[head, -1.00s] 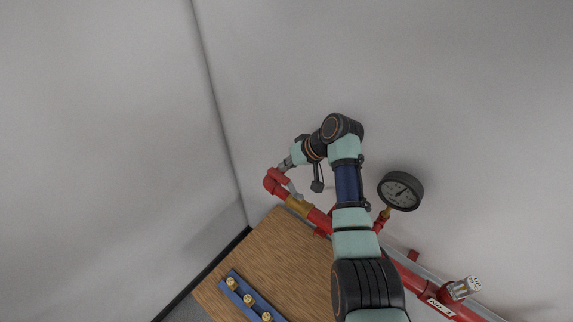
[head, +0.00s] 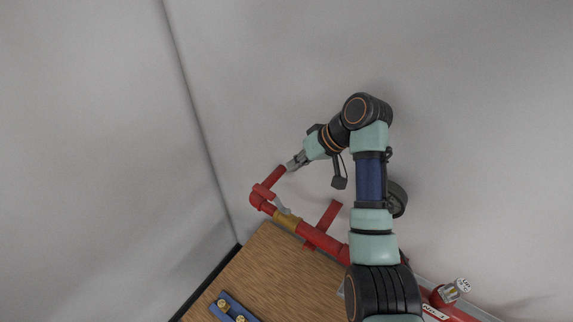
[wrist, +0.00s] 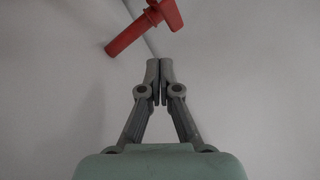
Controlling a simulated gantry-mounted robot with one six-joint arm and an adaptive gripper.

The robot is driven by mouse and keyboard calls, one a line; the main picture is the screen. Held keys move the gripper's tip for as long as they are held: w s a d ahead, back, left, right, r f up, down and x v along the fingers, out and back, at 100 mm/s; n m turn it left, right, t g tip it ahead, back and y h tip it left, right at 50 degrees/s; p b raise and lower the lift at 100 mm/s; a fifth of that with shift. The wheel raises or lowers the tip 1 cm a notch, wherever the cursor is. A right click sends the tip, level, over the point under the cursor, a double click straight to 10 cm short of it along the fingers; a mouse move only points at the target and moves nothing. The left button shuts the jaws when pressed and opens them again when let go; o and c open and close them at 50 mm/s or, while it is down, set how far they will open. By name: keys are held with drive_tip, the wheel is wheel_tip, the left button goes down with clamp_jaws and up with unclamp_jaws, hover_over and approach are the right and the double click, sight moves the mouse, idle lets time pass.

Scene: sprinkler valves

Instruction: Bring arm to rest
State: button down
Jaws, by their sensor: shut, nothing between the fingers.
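My gripper (head: 292,165) is at the end of my arm, near the upper end of the red pipe (head: 318,238) in the head view. In the wrist view its two grey fingers (wrist: 160,75) are closed against each other with nothing between them. The end of a red pipe branch (wrist: 124,36) shows beyond the fingertips, toward the top left. In the head view this branch (head: 273,177) rises just below and left of my fingertips. I cannot tell how wide the gap between them is.
A yellow valve section (head: 287,221) sits on the red pipe along the wall. A dark round gauge (head: 398,200) is partly hidden behind my arm. A wooden table (head: 270,268) holds a blue rack (head: 234,306) with brass fittings at the lower left. The grey wall area above is clear.

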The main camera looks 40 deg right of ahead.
drive_tip(key=w+a+f+n+t+h+p, duration=0.1)
drive_tip(key=a+f+p, duration=0.1)
drive_tip(key=a, duration=0.9)
drive_tip(key=w+a+f+n+t+h+p, duration=0.1)
drive_tip(key=a+f+h, duration=0.1)
drive_tip(key=a, duration=0.9)
drive_tip(key=s+a+r+n+t+p, duration=0.1)
drive_tip(key=s+a+r+t, duration=0.3)
drive_tip(key=s+a, duration=0.8)
wheel_tip(320, 180, up, 3)
drive_tip(key=shift+s+a+f+p, duration=0.15)
drive_tip(key=shift+a+f+p, duration=0.05)
drive_tip(key=shift+a+p, duration=0.2)
